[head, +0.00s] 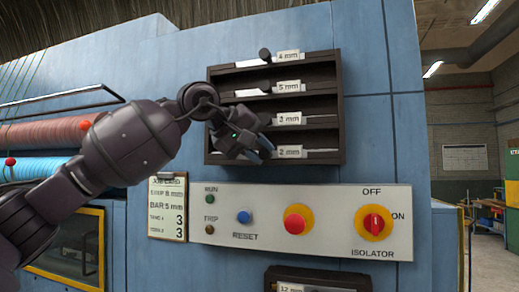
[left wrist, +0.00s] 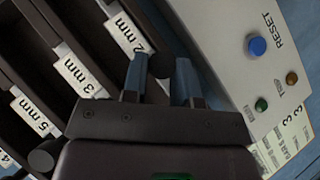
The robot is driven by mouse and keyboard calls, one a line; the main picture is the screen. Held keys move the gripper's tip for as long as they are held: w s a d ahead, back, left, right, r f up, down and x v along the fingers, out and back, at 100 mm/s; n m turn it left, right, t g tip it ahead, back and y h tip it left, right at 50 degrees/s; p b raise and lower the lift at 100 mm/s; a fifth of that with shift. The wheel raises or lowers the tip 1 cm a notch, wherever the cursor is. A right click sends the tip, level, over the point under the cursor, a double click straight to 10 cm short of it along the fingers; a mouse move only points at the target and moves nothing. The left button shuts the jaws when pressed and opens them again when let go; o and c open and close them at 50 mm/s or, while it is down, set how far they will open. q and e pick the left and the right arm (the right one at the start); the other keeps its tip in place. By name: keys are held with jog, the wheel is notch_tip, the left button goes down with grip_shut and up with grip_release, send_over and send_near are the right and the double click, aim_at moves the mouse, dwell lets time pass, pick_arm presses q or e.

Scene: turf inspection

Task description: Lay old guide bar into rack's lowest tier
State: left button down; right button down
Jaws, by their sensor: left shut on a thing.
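The rack (head: 342,110) is a dark box on the blue machine wall, with stacked tiers labelled 4, 5, 3 and 2 mm from top to bottom. The lowest tier bears the 2 mm label (head: 290,152); this label also shows in the left wrist view (left wrist: 124,33). My left gripper (head: 264,148) is at the left part of the lowest tiers. In the left wrist view its fingers (left wrist: 160,75) are shut on the dark round end of the guide bar (left wrist: 160,65). The rest of the bar is hidden, so I cannot tell whether it touches the tier.
Dark knobs stick out at the 4 mm tier (head: 265,55) and 5 mm tier (head: 265,87). A control panel (head: 335,222) with buttons and a red isolator switch (head: 375,222) lies just below. A job card (head: 168,207) hangs left of it. A 12 mm holder (head: 318,279) is lower down.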

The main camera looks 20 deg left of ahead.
pick_arm(q)
jog(key=c, duration=0.8)
grip_release()
jog(key=b+v, duration=0.1)
jog(key=v, duration=0.9)
jog(key=shift+s+a+r+b, duration=0.15)
jog(key=shift+s+a+b, duration=0.05)
jog(key=shift+s+b, duration=0.15)
